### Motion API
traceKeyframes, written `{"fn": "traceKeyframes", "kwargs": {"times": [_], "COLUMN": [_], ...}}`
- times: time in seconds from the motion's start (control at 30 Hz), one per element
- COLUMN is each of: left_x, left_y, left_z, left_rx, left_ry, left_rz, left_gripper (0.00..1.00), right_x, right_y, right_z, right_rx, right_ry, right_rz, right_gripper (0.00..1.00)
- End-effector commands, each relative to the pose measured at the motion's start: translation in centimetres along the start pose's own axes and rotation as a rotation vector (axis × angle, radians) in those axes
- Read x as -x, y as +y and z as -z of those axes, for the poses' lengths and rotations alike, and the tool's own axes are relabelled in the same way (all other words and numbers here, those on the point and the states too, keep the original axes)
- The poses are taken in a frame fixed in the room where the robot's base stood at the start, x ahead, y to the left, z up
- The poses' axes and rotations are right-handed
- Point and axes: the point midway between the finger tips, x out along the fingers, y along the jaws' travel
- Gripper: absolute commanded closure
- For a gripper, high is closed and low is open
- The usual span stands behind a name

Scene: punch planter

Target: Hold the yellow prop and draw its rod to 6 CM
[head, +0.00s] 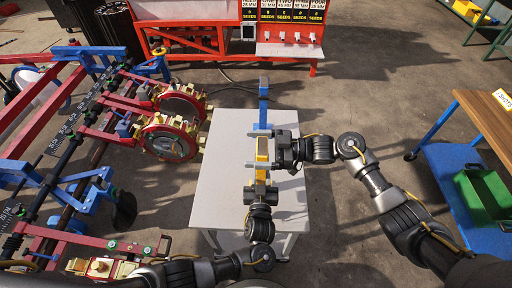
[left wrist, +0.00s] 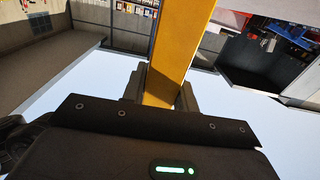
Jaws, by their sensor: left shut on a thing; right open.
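The yellow prop (head: 262,150) lies over the white table, pointing away from me, with a blue piece (head: 263,100) at its far end. My left gripper (head: 261,188) is shut on the near end of the prop. In the left wrist view the yellow bar (left wrist: 180,50) stands between the two dark fingers (left wrist: 160,98). My right gripper (head: 270,147) is open at the far part of the prop, near where yellow meets blue. The rod and any scale marks are too small to make out.
The white table (head: 222,180) has bare room left of the prop. A red and blue planter machine (head: 110,130) stands at the left. A red seed stand (head: 290,45) is behind. A wooden-topped bench (head: 490,125) with a green bin (head: 485,195) is at the right.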

Motion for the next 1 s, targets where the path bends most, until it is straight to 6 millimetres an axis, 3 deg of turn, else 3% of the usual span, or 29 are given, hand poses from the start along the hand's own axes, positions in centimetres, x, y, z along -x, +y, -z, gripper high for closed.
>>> {"fn": "traceKeyframes", "kwargs": {"times": [0.07,0.53,0.67,0.9,1.0], "left_x": [0.0,0.0,0.0,0.0,0.0], "left_y": [0.1,0.1,0.1,0.0,0.0], "left_z": [0.1,0.1,0.1,0.0,0.0], "left_rx": [0.001,0.001,0.001,-0.001,-0.001], "left_ry": [0.001,0.001,0.001,0.0,0.0], "left_rz": [-0.001,-0.001,-0.001,0.0,0.0], "left_gripper": [1.0,1.0,1.0,1.0,1.0], "right_x": [0.0,0.0,0.0,0.0,0.0], "right_y": [0.0,0.0,0.0,0.1,0.0], "right_z": [0.0,0.0,0.6,5.0,6.0], "right_rx": [0.0,0.0,0.003,0.007,0.004], "right_ry": [0.0,0.0,0.001,0.002,0.003], "right_rz": [0.0,0.0,0.0,0.001,0.0], "right_gripper": [0.09,0.71,0.72,0.72,0.72]}}
